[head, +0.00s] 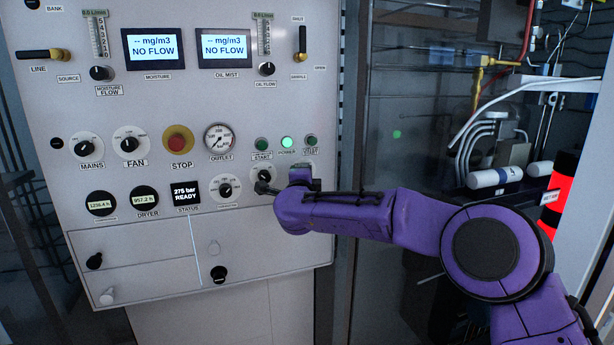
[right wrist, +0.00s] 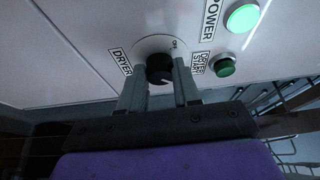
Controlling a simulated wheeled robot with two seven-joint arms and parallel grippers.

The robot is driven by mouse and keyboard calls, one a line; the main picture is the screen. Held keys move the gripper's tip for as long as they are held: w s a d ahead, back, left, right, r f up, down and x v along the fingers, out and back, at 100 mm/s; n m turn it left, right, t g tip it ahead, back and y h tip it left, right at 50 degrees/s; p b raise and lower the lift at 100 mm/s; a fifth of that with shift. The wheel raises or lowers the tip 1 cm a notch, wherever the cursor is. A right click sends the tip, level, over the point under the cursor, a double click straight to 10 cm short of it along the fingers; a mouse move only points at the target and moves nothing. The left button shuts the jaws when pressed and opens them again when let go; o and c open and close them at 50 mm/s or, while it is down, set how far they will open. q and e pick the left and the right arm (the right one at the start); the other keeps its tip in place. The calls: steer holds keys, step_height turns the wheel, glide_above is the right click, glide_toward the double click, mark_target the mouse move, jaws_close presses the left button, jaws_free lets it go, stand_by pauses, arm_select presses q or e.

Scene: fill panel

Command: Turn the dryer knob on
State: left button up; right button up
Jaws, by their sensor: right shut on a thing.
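The dryer knob (right wrist: 159,68) is a black round knob on a pale dial plate in the right wrist view, next to a "DRYER" label. A small marking shows at the dial's edge, but I cannot tell the knob's exact setting. In the head view the dryer knob (head: 264,175) is at the panel's lower right, partly hidden by my gripper. My right gripper (head: 267,188) reaches in from the right. In the right wrist view my right gripper (right wrist: 161,80) has its grey fingers on both sides of the knob, shut on it. My left gripper is not in view.
A green dryer start button (right wrist: 224,67) and a lit green power button (right wrist: 242,18) sit close to the knob. The panel also has a red stop button (head: 178,139), a fan knob (head: 130,145) and a status screen (head: 187,194). Pipes and cables fill the right side.

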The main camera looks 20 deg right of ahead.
steer(key=shift+r+m, duration=0.1)
steer(key=shift+m, duration=0.3)
steer(key=o, duration=1.1)
steer(key=shift+c, duration=0.2)
steer(key=shift+d, duration=0.15)
steer(key=b+v, duration=0.5)
steer(key=v, duration=0.5)
steer(key=shift+s, duration=0.4)
steer(key=shift+r, duration=0.1)
